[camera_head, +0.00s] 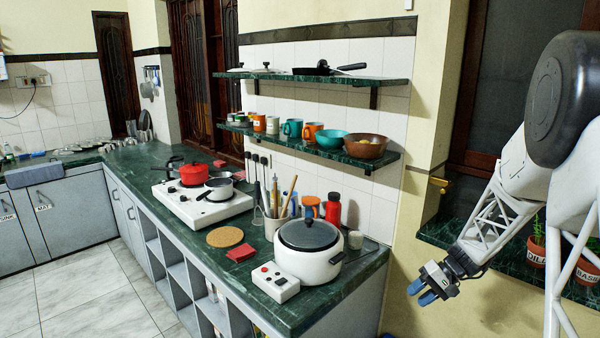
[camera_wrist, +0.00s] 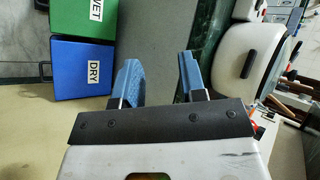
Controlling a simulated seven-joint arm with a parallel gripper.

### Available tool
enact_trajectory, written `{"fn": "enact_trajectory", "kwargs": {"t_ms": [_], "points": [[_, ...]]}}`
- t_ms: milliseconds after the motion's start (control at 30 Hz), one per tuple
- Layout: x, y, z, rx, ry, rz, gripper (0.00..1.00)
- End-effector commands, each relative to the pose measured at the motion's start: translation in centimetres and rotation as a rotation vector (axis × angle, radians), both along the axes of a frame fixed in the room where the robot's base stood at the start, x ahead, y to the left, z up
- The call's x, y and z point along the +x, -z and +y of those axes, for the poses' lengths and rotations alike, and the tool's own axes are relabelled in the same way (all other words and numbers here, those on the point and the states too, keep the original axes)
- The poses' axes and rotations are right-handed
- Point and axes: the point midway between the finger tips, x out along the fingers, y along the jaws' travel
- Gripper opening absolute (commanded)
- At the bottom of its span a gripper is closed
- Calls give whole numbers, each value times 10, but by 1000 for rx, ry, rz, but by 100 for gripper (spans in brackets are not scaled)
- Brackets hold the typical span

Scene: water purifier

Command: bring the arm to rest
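My gripper (camera_head: 421,292) hangs at the lower right in the head view, at the end of my white arm. It is in the air to the right of the green counter's end, apart from the counter. Its two blue fingers also show in the wrist view (camera_wrist: 158,68), spread with an empty gap between them. The gripper is open and holds nothing.
The green counter (camera_head: 140,170) carries a white cooker (camera_head: 300,264), a stove (camera_head: 190,206) and a small control box (camera_head: 276,283). Shelves (camera_head: 310,148) hang above. Potted plants (camera_head: 537,250) stand at right. Green (camera_wrist: 83,18) and blue (camera_wrist: 75,70) bins show in the wrist view.

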Motion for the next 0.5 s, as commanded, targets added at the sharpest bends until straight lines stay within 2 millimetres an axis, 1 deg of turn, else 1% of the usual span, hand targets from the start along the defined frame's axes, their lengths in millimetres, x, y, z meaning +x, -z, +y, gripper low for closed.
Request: {"fn": "enact_trajectory", "kwargs": {"t_ms": [33, 100, 267, 500], "points": [[-7, -14, 9, -25, -12, -4, 38], [-16, -29, 19, -58, -26, -1, 38], [-40, -61, 41, -135, -51, -2, 38], [-81, -104, 71, -249, -81, -12, 38]]}}
